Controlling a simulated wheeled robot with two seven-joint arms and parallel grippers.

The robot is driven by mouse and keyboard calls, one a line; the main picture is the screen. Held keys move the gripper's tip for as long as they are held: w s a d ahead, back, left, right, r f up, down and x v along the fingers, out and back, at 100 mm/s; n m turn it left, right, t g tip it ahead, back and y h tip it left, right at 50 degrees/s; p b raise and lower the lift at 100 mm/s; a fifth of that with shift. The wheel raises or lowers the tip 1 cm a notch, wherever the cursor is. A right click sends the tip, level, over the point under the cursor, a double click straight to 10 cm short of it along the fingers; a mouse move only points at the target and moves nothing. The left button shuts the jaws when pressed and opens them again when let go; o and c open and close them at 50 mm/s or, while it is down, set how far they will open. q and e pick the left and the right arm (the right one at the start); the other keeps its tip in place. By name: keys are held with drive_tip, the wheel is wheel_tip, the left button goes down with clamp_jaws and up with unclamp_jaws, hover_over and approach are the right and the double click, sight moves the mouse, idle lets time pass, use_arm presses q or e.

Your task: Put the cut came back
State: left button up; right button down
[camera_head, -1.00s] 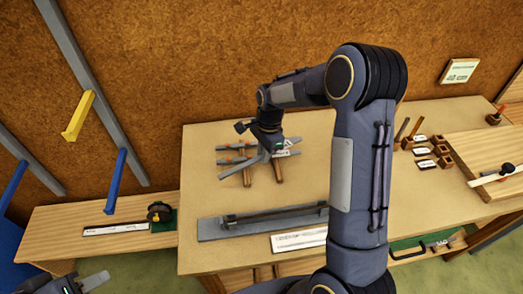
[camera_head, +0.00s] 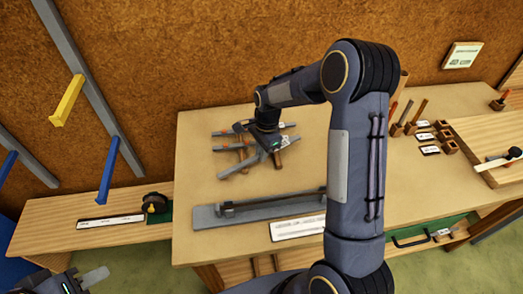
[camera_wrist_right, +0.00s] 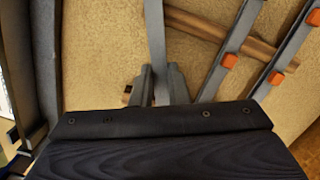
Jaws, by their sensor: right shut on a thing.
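My right gripper (camera_head: 266,152) is over the bench and shut on a plain grey came (camera_head: 238,171), which juts out to its lower left. In the right wrist view the came (camera_wrist_right: 156,40) runs up from between the fingertips (camera_wrist_right: 154,86) and lies over or just above a wooden bar (camera_wrist_right: 195,24); I cannot tell whether it touches. Grey cames with orange tags (camera_wrist_right: 230,61) lie across the bars beside it. They also show in the head view (camera_head: 228,148), partly hidden by my gripper. My left gripper (camera_head: 93,277) is at the lower left edge; its opening is unclear.
A grey channel fixture (camera_head: 212,217) and a white label strip (camera_head: 297,229) lie in front of the rack. Small wooden holders (camera_head: 410,128) with tools stand to the right. A side shelf (camera_head: 50,225) holds a dark reel (camera_head: 155,203). My right arm hides the bench's middle.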

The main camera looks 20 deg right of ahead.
drive_tip(key=shift+f, duration=0.15)
drive_tip(key=c, duration=1.3)
unclamp_jaws()
drive_tip(key=shift+c, duration=0.2)
drive_tip(key=r, duration=0.2)
drive_tip(key=r+b, duration=0.1)
drive_tip(key=r, duration=0.2)
drive_tip(key=d+r, duration=0.1)
drive_tip(key=r, duration=0.1)
drive_tip(key=shift+r, duration=0.25)
drive_tip(key=shift+s+r, duration=0.15)
drive_tip(key=shift+r, duration=0.35)
drive_tip(key=s+a+r+n+t+y, duration=0.1)
drive_tip(key=s+a+r+n+t, duration=0.1)
drive_tip(key=s+n, duration=0.5)
drive_tip(key=s+a+r+n+t+y, duration=0.1)
drive_tip(key=s+r+n, duration=0.5)
drive_tip(key=s, duration=1.3)
drive_tip(key=a+n+t, duration=0.1)
drive_tip(key=t, duration=0.1)
drive_tip(key=shift+s+a+n+t, duration=0.2)
drive_tip(key=shift+s+n+t, duration=0.1)
drive_tip(key=shift+t, duration=0.1)
